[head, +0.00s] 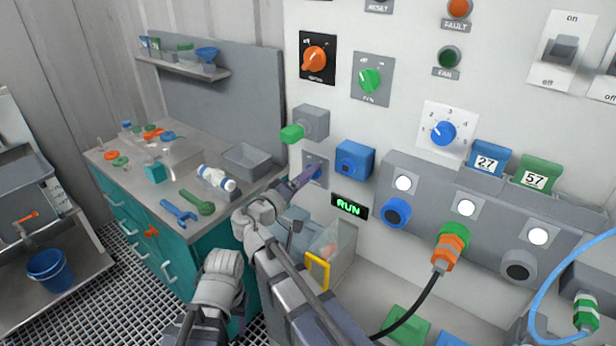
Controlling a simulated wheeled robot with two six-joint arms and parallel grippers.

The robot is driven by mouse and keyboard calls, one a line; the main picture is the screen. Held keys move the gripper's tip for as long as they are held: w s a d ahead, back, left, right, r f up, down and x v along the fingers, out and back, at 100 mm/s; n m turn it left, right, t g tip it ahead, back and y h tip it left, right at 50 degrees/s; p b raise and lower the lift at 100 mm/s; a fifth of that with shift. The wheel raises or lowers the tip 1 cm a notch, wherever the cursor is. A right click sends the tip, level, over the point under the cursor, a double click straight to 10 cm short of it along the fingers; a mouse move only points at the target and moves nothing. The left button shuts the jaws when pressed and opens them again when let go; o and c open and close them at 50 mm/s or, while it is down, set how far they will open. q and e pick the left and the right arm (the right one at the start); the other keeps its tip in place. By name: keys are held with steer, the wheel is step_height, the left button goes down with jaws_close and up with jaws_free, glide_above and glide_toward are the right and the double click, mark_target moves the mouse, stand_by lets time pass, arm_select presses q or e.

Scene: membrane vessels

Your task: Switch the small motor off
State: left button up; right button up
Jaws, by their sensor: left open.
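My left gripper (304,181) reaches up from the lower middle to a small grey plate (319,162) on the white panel. Its tips are at or just in front of that plate and hide most of it. I cannot tell whether they touch it, or how a switch on it is set. A green RUN display (349,207) is lit just below and right. A blue box-shaped part (355,160) sits right of the tips. Higher up are an orange rotary knob (315,60) on a black plate and a green rotary knob (370,81); their labels are too small to read surely. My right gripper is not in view.
A grey housing with a green end (304,125) sticks out just above my gripper. A clear bin with a yellow handle (318,271) stands below. The workbench (135,178) at left holds tools and a grey tray (247,160). A sloping console (500,205) juts out at right.

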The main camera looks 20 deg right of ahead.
steer(key=c, duration=1.1)
steer(key=shift+n, duration=0.3)
steer(key=n, duration=1.1)
steer(key=shift+n, duration=0.3)
steer(key=o, duration=1.4)
steer(key=shift+s, duration=0.1)
